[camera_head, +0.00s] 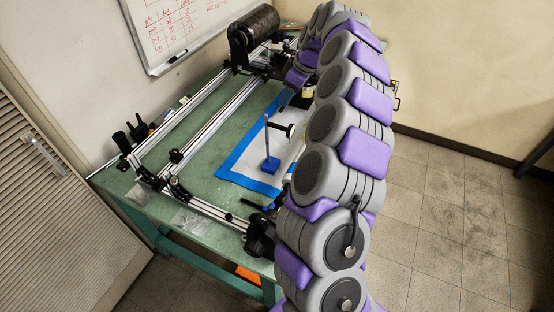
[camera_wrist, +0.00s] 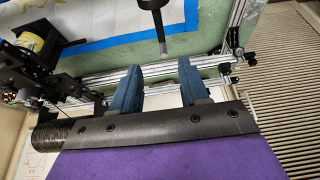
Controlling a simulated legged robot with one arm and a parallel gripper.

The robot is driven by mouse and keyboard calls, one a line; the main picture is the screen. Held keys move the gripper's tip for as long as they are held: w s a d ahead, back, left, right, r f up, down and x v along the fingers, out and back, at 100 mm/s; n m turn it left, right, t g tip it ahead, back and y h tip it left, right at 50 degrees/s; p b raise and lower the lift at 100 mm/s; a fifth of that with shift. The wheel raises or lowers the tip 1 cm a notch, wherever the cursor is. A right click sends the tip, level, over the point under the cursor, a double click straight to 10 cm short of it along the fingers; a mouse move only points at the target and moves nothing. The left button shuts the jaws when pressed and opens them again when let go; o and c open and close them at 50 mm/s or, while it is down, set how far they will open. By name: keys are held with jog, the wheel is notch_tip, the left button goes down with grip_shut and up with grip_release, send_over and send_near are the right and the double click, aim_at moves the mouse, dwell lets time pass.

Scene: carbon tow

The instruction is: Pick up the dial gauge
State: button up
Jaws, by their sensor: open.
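What looks like the dial gauge (camera_head: 290,130) is a small dark and white round part beside a thin upright rod on a blue base (camera_head: 270,166). It stands on the table's white sheet, left of my arm in the head view. I cannot tell it for sure in the wrist view. My gripper shows in the wrist view (camera_wrist: 156,72) with its two blue fingers apart and nothing between them. It is over the metal rails. In the head view its fingers are hidden behind my arm, near the far end of the table.
A green table (camera_head: 205,235) carries long metal rails (camera_head: 205,100) and a black roll (camera_head: 255,25) at the back. A whiteboard (camera_head: 180,30) hangs on the wall. In the wrist view a dark rod-like tool (camera_wrist: 157,20) and a yellow spool (camera_wrist: 38,38) lie beyond the fingers.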

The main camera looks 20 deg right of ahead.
jog(key=b, duration=0.1)
send_near(271, 123)
jog(key=a, duration=0.2)
jog(key=f, duration=0.2)
jog(key=w+f+b, duration=0.1)
jog(key=f, duration=0.1)
jog(key=w+d+f, duration=0.1)
jog(key=f, duration=0.1)
jog(key=shift+f, duration=0.2)
jog(key=shift+a+f, duration=0.15)
jog(key=shift+a, duration=0.45)
jog(key=b+x, duration=0.2)
jog(key=x, duration=0.3)
jog(key=shift+w+d, duration=0.15)
jog(key=shift+d, duration=0.4)
jog(key=shift+a, duration=0.45)
jog(key=c, duration=0.8)
jog(key=shift+d, duration=0.15)
grip_shut()
